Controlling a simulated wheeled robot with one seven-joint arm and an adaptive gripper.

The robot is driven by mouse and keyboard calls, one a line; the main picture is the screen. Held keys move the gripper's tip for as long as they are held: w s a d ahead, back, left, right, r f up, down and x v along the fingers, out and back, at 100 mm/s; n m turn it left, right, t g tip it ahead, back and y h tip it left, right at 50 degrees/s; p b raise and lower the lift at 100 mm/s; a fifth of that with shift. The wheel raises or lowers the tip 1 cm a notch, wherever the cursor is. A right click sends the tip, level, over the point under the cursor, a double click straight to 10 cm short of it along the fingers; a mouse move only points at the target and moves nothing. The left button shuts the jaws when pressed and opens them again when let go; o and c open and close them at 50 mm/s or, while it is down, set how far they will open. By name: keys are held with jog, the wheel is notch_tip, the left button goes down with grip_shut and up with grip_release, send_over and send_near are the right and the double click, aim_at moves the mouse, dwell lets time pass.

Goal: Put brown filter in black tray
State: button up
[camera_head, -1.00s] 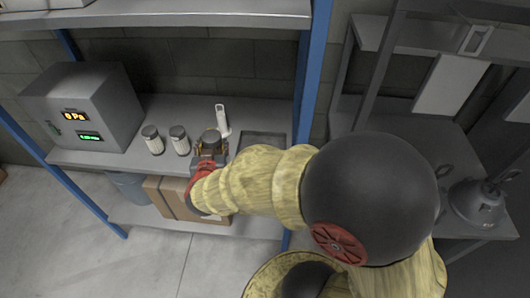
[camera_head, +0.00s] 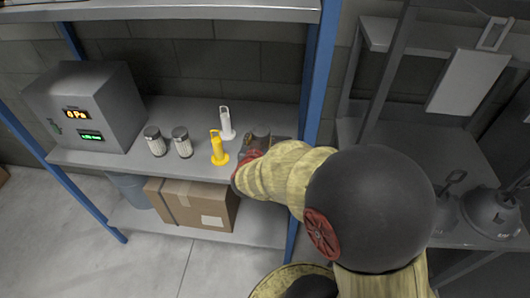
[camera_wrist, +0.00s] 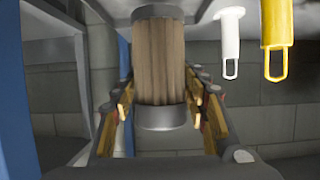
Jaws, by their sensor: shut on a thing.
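The brown filter (camera_wrist: 166,65) is an upright pleated cylinder with dark end caps. It sits between the two fingers of my gripper (camera_wrist: 160,103) in the wrist view, and my gripper is shut on it. In the head view my gripper (camera_head: 256,146) is at the right part of the middle shelf, where the black tray lies. My gripper and arm hide most of the tray there. I cannot tell whether the filter touches the tray.
A yellow handled piece (camera_head: 218,150) and a white handled one (camera_head: 227,124) stand just left of my gripper. Two capped jars (camera_head: 168,142) and a grey box with displays (camera_head: 88,108) are further left. A blue post (camera_head: 318,75) rises close on the right.

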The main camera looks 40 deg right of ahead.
jog(key=d+f, duration=0.1)
jog(key=w+d+f+b, duration=0.1)
jog(key=f, duration=0.1)
jog(key=shift+d+f, duration=0.25)
jog(key=shift+d, duration=0.1)
jog(key=shift+w+d+f+b, duration=0.15)
jog(key=shift+f+b, duration=0.65)
jog(key=shift+f, duration=0.8)
jog(key=shift+f, duration=0.1)
jog(key=shift+f, duration=0.15)
jog(key=o, duration=1.3)
